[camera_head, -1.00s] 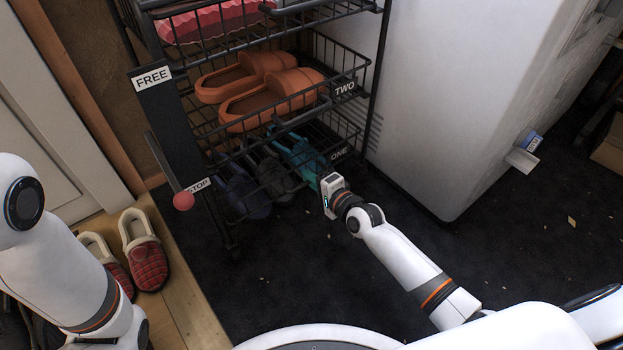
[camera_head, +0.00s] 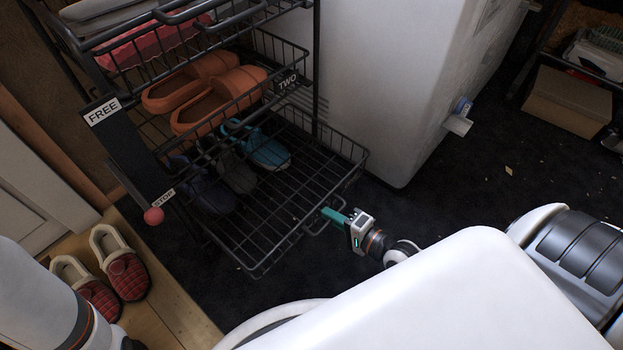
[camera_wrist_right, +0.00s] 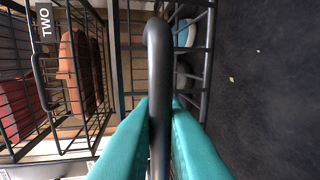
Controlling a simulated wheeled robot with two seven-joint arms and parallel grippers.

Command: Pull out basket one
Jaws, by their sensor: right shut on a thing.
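Basket one (camera_head: 270,212) is the lowest black wire basket of the rack. It stands well out in front of the basket marked TWO (camera_head: 287,82), just above the floor. Blue, grey and dark shoes (camera_head: 236,172) lie toward its rear; its front part is empty. My right gripper (camera_head: 334,215) is at the front of basket one. In the right wrist view, its teal fingers (camera_wrist_right: 160,120) are shut on the black bar handle (camera_wrist_right: 159,62). The label of basket one is not visible. My left gripper is out of the picture; only part of my left arm shows.
A side plate reads FREE (camera_head: 103,112) and STOP, with a red knob (camera_head: 153,215) beside STOP. Orange slippers (camera_head: 205,95) sit in basket two. A white cabinet (camera_head: 375,80) stands right of the rack. Red slippers (camera_head: 125,265) stand at left.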

